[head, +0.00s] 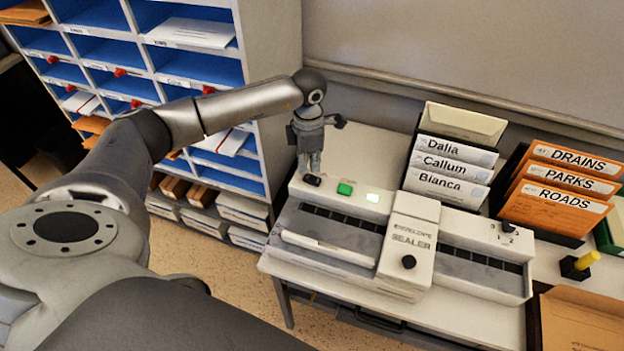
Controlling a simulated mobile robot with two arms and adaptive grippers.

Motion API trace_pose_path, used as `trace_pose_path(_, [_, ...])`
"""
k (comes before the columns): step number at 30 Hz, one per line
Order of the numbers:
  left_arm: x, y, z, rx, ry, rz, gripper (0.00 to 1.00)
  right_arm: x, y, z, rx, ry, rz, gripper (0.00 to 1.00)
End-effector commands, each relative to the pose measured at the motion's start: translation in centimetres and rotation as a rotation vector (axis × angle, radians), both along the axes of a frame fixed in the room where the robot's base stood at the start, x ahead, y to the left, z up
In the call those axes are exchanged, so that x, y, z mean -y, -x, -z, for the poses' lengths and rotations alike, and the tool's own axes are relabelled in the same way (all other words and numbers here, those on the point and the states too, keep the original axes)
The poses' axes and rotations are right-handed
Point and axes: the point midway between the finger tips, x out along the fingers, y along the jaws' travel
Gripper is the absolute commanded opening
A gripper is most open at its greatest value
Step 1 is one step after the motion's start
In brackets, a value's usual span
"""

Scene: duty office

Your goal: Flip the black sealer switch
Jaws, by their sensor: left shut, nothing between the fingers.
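The envelope sealer (407,232) is a long off-white machine on the table. A small black switch (312,180) sits at the left end of its top, left of a green button (345,188) and a lit pale green lamp (373,197). My left gripper (308,172) points down right at the black switch, with its fingers shut and empty. Its tips are at or just above the switch; I cannot tell whether they touch. The switch is partly hidden by the fingertips, and its position is not clear. My right gripper is not in view.
The sealer also has a black knob (408,261) and a small dial (508,227) marked with numbers. White name files (447,165) and orange folders (560,190) stand behind and to the right. A blue-lined pigeonhole rack (270,60) stands close on the left.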

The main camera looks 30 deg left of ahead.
Motion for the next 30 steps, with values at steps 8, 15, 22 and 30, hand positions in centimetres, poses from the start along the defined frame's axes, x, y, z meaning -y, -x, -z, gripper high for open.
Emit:
trace_pose_path(8, [0.00, 0.00, 0.00, 0.000, 0.000, 0.000, 0.00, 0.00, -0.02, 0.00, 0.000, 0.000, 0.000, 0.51])
trace_pose_path(15, [-0.01, 0.00, 0.13, 0.000, 0.000, 0.000, 0.00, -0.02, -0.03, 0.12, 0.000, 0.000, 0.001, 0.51])
trace_pose_path(22, [-0.01, 0.01, 0.50, 0.000, 0.000, 0.000, 0.00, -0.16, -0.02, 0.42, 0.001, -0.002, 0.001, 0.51])
trace_pose_path(30, [0.00, 0.00, 0.91, 0.000, 0.000, 0.000, 0.00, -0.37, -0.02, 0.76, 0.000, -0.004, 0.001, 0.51])
